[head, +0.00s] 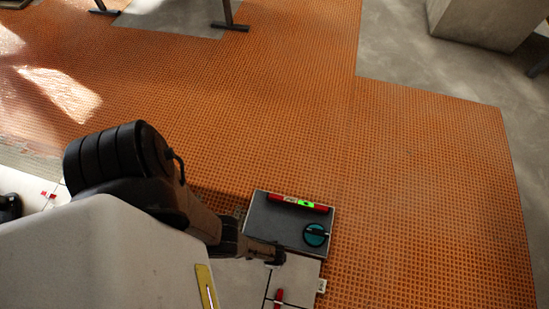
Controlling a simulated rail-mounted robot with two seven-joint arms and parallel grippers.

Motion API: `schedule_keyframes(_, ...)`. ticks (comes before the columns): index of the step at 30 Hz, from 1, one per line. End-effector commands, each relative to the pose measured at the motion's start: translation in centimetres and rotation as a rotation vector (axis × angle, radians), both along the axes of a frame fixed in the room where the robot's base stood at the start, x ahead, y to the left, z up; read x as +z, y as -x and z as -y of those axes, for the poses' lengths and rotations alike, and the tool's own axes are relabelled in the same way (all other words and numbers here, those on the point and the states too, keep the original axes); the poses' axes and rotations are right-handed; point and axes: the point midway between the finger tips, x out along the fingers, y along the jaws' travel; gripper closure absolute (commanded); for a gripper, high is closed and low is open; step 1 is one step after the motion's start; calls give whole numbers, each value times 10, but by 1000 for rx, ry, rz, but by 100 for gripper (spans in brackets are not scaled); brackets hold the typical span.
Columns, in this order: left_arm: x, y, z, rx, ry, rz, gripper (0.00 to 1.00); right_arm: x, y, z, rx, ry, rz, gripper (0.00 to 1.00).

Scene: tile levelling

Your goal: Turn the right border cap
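A small white tab (321,286) sticks out at the right edge of the pale tiles. I cannot tell whether either is the right border cap. My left gripper (274,257) is at the dark tile's lower edge, above and left of the red cap. Its fingers are too small and dark to tell whether they are open. My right gripper is not in view.
A red level (290,201) with a green vial and a teal round knob (316,235) are on the dark tile. Orange mat (420,200) is clear to the right. A concrete block (480,25) stands at top right. More red marks (48,196) show at far left.

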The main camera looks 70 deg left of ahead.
Motion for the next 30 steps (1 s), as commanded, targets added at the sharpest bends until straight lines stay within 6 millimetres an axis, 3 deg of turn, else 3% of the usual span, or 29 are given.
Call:
schedule_keyframes(7,0,0,0,0,0,0,42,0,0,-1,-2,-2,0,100)
schedule_keyframes(22,0,0,0,0,0,0,89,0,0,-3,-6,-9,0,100)
schedule_keyframes(30,0,0,0,-33,0,0,91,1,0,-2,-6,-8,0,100)
